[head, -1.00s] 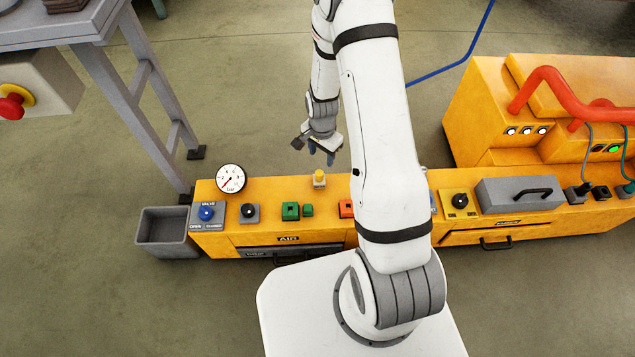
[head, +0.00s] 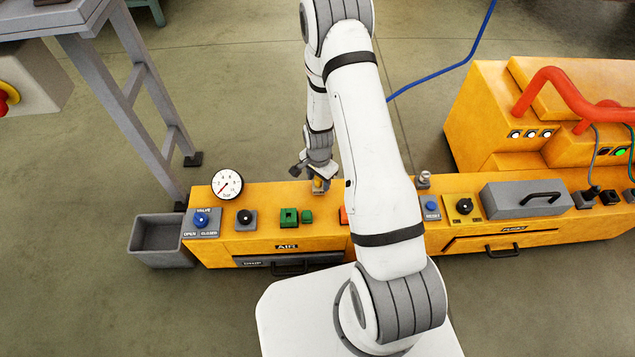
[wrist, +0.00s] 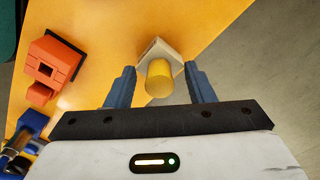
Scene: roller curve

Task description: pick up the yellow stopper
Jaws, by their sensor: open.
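The yellow stopper (wrist: 159,78) is a short yellow cylinder standing in a pale square base (wrist: 160,47) on the orange bench top. In the wrist view it lies between the two blue fingers of my gripper (wrist: 161,86), with a gap showing on each side. My gripper is open and holds nothing. In the head view my gripper (head: 318,187) is down at the bench top, and the stopper (head: 318,183) is partly hidden behind it.
An orange-red block (wrist: 50,67) stands left of the stopper in the wrist view, with a blue part (wrist: 30,122) below it. On the orange bench (head: 265,219), a green block (head: 289,216), a black knob (head: 245,217) and a gauge (head: 227,184) stand to the left.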

